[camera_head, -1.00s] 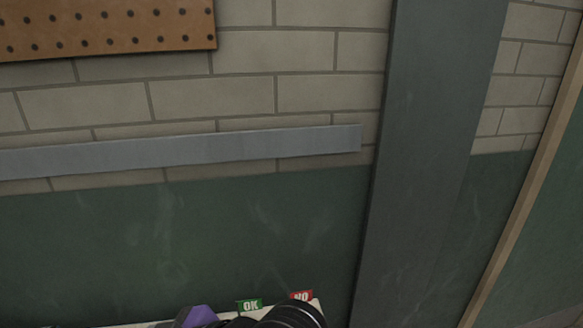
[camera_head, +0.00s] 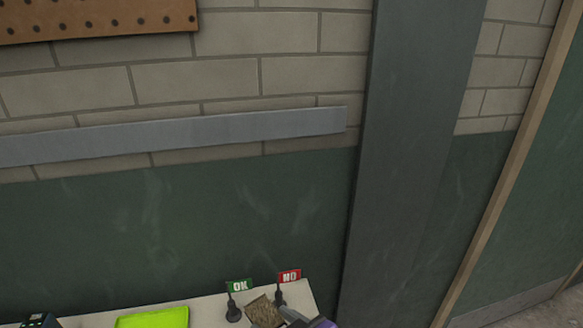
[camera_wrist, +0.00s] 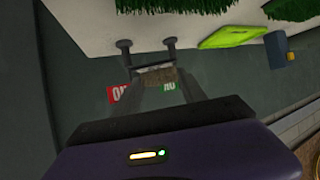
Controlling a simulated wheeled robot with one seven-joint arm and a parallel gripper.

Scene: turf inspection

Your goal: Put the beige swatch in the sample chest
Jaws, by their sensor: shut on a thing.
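The beige swatch (camera_head: 264,312) is a small, rough, tan-brown piece. It shows at the bottom of the head view, above the pale table top and in front of the two sign stands. My gripper (camera_head: 284,311) is shut on it; only part of the gripper shows at the lower edge. In the wrist view the swatch (camera_wrist: 161,78) sits between the fingertips of my gripper (camera_wrist: 160,74). I cannot make out the sample chest in either view.
A lime-green tray (camera_head: 153,319) lies to the left. Turf pieces (camera_wrist: 178,6) show in the wrist view. A wall is behind.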

